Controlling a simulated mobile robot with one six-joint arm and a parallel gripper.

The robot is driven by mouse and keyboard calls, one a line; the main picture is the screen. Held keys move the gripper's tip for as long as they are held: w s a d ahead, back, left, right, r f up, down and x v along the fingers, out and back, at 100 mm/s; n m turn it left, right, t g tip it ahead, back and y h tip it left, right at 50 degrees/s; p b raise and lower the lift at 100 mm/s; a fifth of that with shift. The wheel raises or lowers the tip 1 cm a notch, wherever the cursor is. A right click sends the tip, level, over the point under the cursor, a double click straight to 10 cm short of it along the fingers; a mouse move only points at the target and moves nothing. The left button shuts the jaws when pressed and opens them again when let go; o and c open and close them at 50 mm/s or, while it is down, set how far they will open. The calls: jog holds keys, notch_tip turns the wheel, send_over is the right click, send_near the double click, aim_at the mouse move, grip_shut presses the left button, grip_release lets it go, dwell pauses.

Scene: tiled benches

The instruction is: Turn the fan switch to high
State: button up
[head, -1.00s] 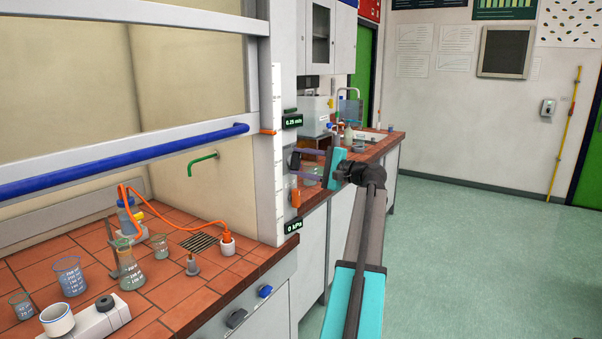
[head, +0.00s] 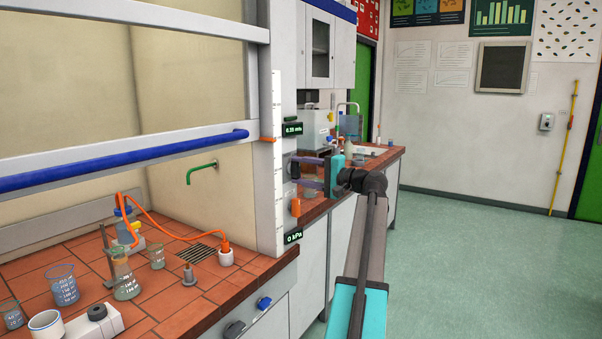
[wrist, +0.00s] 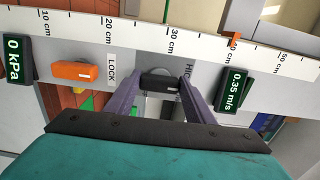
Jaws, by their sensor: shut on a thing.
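The fan switch is a black knob (wrist: 161,82) on the hood's side post, between the LOCK label (wrist: 111,70) and a label starting "HI" that is partly hidden by a finger. My gripper (wrist: 159,80) has its two purple fingers on either side of this knob, shut on it. In the head view the gripper (head: 297,171) reaches left to the post, with the dark knob (head: 294,170) between its fingertips. The knob's exact pointing direction is hard to tell. A green display (wrist: 236,91) reads 0.35 m/s.
An orange switch (head: 296,207) sits below the knob, above a 0 kPa display (head: 292,237). A ruler strip (head: 278,150) runs up the post. The hood sash with its blue bar (head: 130,159) is at left, above glassware on the tiled bench. The floor at right is clear.

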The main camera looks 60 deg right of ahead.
jog(key=o, duration=1.1)
jog(key=shift+a, duration=0.15)
jog(key=shift+c, duration=0.2)
jog(key=s+b, duration=0.1)
jog(key=s, duration=1.2)
jog(key=shift+s, duration=0.4)
jog(key=shift+s, duration=0.1)
